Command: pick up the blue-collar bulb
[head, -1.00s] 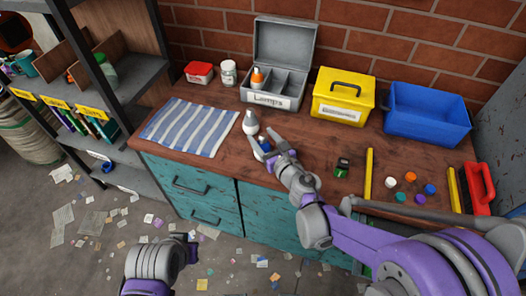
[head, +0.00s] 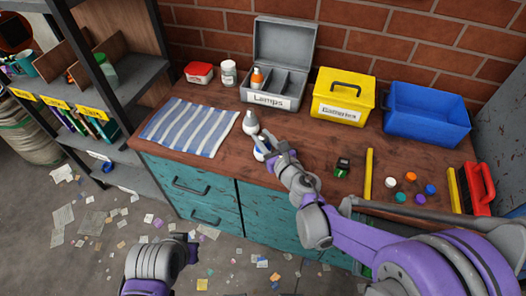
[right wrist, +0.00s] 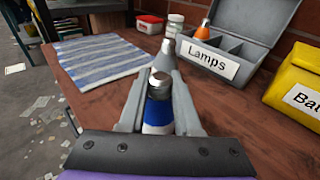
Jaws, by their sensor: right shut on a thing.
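The blue-collar bulb (right wrist: 158,112) stands between the fingers of my right gripper (right wrist: 160,95) in the right wrist view, its metal cap up and its blue band low. My right gripper is shut on it, and in the head view this gripper (head: 268,146) partly covers the bulb (head: 261,153). A second, grey-white bulb (head: 250,123) stands just behind it on the bench, and also shows in the right wrist view (right wrist: 163,62).
The grey Lamps box (head: 274,97) stands open behind, with an orange-collar bulb (head: 257,76) in a compartment. A striped cloth (head: 190,127) lies left. A yellow box (head: 342,97), blue bin (head: 427,115), dark small device (head: 342,167) and several coloured caps are to the right.

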